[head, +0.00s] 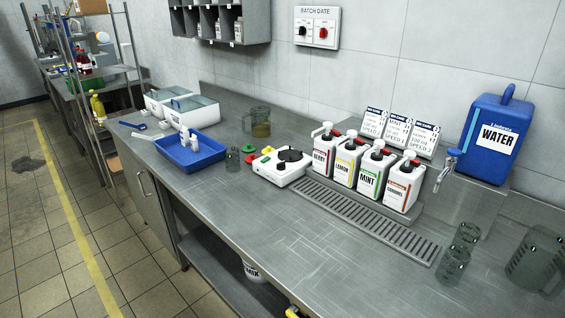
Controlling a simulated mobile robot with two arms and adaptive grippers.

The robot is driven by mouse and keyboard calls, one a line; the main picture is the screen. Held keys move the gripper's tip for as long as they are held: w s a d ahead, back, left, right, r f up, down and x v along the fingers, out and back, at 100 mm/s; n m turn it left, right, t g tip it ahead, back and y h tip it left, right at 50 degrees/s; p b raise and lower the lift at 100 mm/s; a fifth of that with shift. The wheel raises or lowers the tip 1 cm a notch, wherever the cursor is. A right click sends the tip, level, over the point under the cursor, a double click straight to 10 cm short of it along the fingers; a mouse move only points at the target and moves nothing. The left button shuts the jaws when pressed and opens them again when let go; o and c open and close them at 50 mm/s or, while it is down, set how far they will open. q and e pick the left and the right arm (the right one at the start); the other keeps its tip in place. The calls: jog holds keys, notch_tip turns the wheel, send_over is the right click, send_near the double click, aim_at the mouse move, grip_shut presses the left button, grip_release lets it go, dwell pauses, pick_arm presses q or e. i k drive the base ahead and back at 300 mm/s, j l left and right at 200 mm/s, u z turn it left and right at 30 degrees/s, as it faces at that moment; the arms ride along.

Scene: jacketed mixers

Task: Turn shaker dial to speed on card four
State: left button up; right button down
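The shaker appears to be the low white machine (279,168) with a round black top, in the middle of the steel counter. Three white recipe cards stand in a row behind the pump bottles: a left card (374,121), a middle card (397,130) and a right card (424,140). Each has a line that seems to read SPEED, but the numbers are too small to read surely. I cannot pick out a fourth card. Neither of my grippers shows in the head view.
Pump bottles stand right of the shaker, including a mint bottle (373,172). Beyond are a blue water tank (493,138) and glass jugs. Left are a blue tray (190,160) and a measuring jug (258,122). The counter front (300,235) is clear.

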aim_at(281, 166)
jog(key=i+j+z, duration=0.3)
jog(key=j+z, duration=0.3)
jog(key=i+j+z, duration=0.15)
jog(key=j+z, duration=0.45)
jog(key=j, duration=0.15)
jog(key=i, duration=0.05)
